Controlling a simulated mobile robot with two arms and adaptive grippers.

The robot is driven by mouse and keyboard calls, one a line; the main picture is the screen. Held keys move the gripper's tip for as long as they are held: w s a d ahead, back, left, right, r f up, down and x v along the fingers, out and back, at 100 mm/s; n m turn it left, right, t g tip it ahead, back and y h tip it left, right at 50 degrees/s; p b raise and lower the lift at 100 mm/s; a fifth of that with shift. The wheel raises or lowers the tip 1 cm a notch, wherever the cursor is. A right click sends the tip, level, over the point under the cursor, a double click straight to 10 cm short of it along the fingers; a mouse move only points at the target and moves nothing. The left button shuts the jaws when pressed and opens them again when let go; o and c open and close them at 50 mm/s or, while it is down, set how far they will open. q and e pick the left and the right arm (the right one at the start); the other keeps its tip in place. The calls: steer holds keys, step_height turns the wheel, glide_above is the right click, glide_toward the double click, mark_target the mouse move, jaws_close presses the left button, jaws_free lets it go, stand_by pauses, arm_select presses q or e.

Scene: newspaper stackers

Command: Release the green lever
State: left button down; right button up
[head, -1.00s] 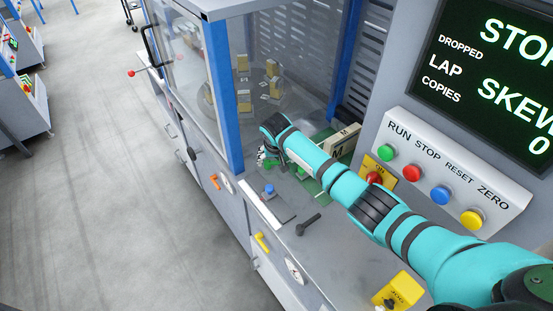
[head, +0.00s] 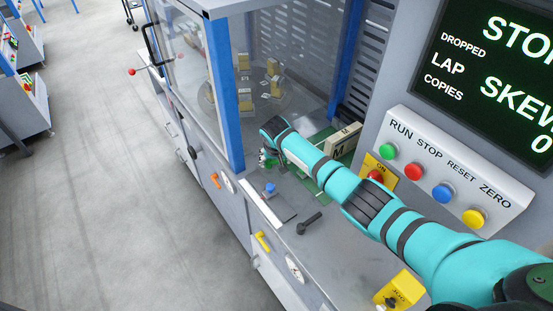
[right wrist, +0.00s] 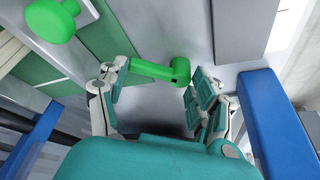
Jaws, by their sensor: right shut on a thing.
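The green lever (right wrist: 155,70) lies between the two fingers of my right gripper (right wrist: 152,78) in the right wrist view. The left fingertip meets one end of it, and the right finger is by its round pivot end. My right gripper is shut on it. In the head view my right gripper (head: 264,158) is at the machine's deck beside the blue post, with the lever mostly hidden by the gripper and arm. My left gripper is not in view.
A green round knob (right wrist: 50,18) is close by in the right wrist view. A blue post (head: 220,95) stands beside my wrist. A blue knob (head: 270,188), a black lever (head: 309,223) and a cream block marked M (head: 345,139) are near my arm. A button panel (head: 445,165) is to the right.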

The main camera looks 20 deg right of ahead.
steer(key=shift+d+f, duration=0.1)
steer(key=shift+d, duration=0.3)
steer(key=shift+w+d+n+y, duration=0.2)
steer(key=shift+n+y, duration=0.2)
steer(key=shift+n, duration=0.7)
steer(key=shift+w+d+n+y+b, duration=0.1)
steer(key=shift+w+n+y+b, duration=0.1)
steer(key=shift+n+b, duration=0.3)
steer(key=shift+w+n+y+b, duration=0.1)
steer(key=shift+n+y+b, duration=0.1)
steer(key=shift+n, duration=0.5)
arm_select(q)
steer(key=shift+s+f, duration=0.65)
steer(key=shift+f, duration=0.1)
arm_select(e)
steer(key=shift+w+n, duration=0.1)
steer(key=shift+n, duration=0.3)
steer(key=o, duration=0.8)
steer(key=shift+o, duration=0.9)
steer(key=shift+d, duration=0.1)
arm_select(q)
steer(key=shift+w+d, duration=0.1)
arm_select(e)
steer(key=shift+d, duration=0.1)
steer(key=shift+a, duration=0.3)
